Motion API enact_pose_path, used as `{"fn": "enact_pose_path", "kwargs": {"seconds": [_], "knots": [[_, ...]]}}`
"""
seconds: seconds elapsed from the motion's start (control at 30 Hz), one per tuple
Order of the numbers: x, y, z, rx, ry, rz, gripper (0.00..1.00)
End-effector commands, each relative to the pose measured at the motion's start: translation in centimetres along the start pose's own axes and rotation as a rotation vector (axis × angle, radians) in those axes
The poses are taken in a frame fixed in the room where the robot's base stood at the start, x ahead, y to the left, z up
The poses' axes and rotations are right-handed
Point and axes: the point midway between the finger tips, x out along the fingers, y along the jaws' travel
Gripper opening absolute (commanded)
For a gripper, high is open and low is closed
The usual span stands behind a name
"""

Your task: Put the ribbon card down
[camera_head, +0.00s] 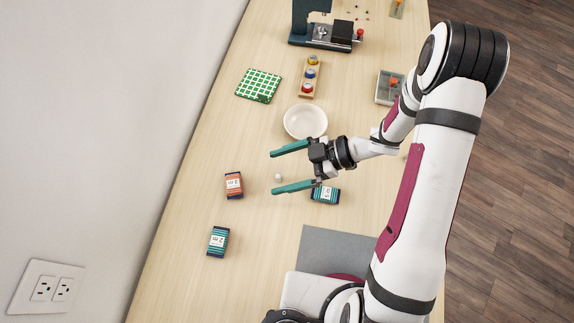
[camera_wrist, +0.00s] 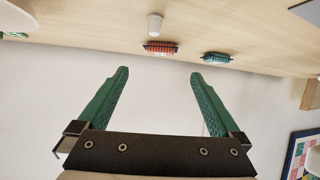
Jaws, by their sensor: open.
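My gripper (camera_head: 273,172) is open, its two green fingers pointing left over the table with nothing held between them; the wrist view (camera_wrist: 158,73) also shows the gap empty. Three card-like packs with pale labels lie on the table: an orange one (camera_head: 234,185) left of the fingertips, a teal one (camera_head: 218,241) nearer the front left, and a teal striped one (camera_head: 326,194) just below the gripper's body. The wrist view shows an orange card (camera_wrist: 161,48) and a teal card (camera_wrist: 216,57) beyond the fingers. I cannot tell which is the task's ribbon card.
A small white thimble-like piece (camera_head: 278,177) stands near the fingertips. A white bowl (camera_head: 305,121) is behind the gripper.

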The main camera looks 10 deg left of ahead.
Motion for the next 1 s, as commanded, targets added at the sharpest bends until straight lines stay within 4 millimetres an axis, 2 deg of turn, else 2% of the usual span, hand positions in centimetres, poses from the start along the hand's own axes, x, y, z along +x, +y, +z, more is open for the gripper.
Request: {"fn": "enact_pose_path", "kwargs": {"seconds": [0.1, 0.23, 0.27, 0.33, 0.37, 0.4, 0.43, 0.47, 0.5, 0.57, 0.6, 0.67, 0.7, 0.77, 0.8, 0.9, 1.0], "knots": [[-1.2, 0.0, 0.0, 0.001, -0.001, 0.001, 1.0], [-1.5, 0.1, 0.0, 0.002, -0.007, 0.007, 1.0], [-1.7, 0.7, 0.1, 0.006, -0.023, 0.03, 1.0], [-3.2, 4.0, 0.3, 0.035, -0.127, 0.177, 1.0], [-4.6, 6.1, 0.4, 0.062, -0.198, 0.284, 1.0], [-7.7, 9.1, 0.5, 0.119, -0.309, 0.461, 1.0], [-10.8, 10.9, 0.5, 0.182, -0.396, 0.609, 1.0], [-14.3, 12.0, 0.3, 0.264, -0.479, 0.761, 1.0], [-19.0, 11.9, 0.1, 0.399, -0.573, 0.951, 1.0], [-24.8, 8.9, -0.6, 0.65, -0.67, 1.186, 1.0], [-27.2, 5.4, -1.1, 0.846, -0.703, 1.301, 1.0], [-28.2, -0.7, -2.2, 1.164, -0.702, 1.395, 1.0], [-27.2, -4.7, -3.1, 1.371, -0.675, 1.403, 1.0], [-24.5, -9.7, -4.8, 1.643, -0.613, 1.348, 1.0], [-22.4, -12.2, -6.1, 1.786, -0.568, 1.287, 1.0], [-18.4, -15.9, -8.9, 2.015, -0.477, 1.13, 1.0], [-16.7, -17.2, -10.3, 2.099, -0.439, 1.049, 1.0]]}}
